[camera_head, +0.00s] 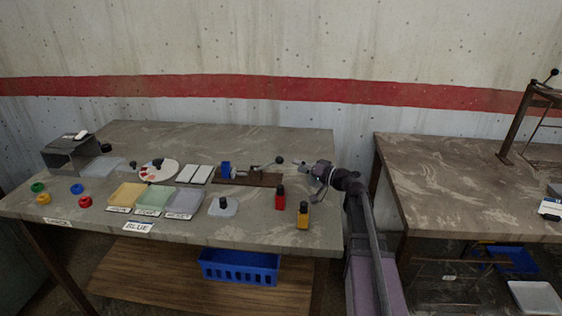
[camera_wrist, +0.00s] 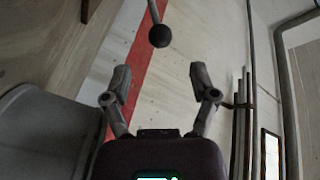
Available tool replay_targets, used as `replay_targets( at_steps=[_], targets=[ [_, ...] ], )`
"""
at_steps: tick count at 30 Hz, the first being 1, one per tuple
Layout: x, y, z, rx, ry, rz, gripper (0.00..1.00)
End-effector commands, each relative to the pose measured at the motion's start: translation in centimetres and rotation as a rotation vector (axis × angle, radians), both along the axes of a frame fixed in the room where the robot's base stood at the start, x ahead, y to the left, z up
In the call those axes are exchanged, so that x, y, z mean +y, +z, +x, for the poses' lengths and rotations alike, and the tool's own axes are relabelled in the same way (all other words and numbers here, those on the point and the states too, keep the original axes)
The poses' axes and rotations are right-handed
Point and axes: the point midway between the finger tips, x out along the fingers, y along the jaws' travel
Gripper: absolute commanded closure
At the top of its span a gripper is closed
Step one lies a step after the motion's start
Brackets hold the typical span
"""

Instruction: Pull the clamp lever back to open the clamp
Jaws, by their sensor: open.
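The clamp (camera_head: 254,172) sits on a brown board (camera_head: 265,181) at the right part of the left bench, with a blue block (camera_head: 226,169) at its left end. Its lever ends in a dark ball knob (camera_head: 279,160). In the wrist view the knob (camera_wrist: 159,36) and a short piece of the lever rod (camera_wrist: 153,12) show beyond the fingertips, roughly centred between them. My gripper (camera_head: 304,166) is just right of the knob, apart from it. In the wrist view my gripper (camera_wrist: 160,76) is open and empty. The clamp's jaw contact is too small to tell.
A red bottle (camera_head: 280,198) and a yellow bottle (camera_head: 303,215) stand near the bench's front right, close to my arm. Coloured trays (camera_head: 153,200), white plates (camera_head: 194,174) and rings (camera_head: 77,188) lie to the left. A second bench (camera_head: 450,185) stands right, across a gap.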

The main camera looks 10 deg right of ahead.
Motion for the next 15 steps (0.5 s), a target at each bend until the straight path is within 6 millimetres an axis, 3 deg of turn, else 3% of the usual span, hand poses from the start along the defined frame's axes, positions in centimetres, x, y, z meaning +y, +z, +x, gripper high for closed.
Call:
replay_targets(
  at_steps=[8, 15],
  targets=[
    [0.6, 0.0, 0.6, 0.000, 0.001, 0.000, 0.24],
    [2.4, 0.0, 2.3, 0.000, 0.001, 0.000, 0.24]
  ],
)
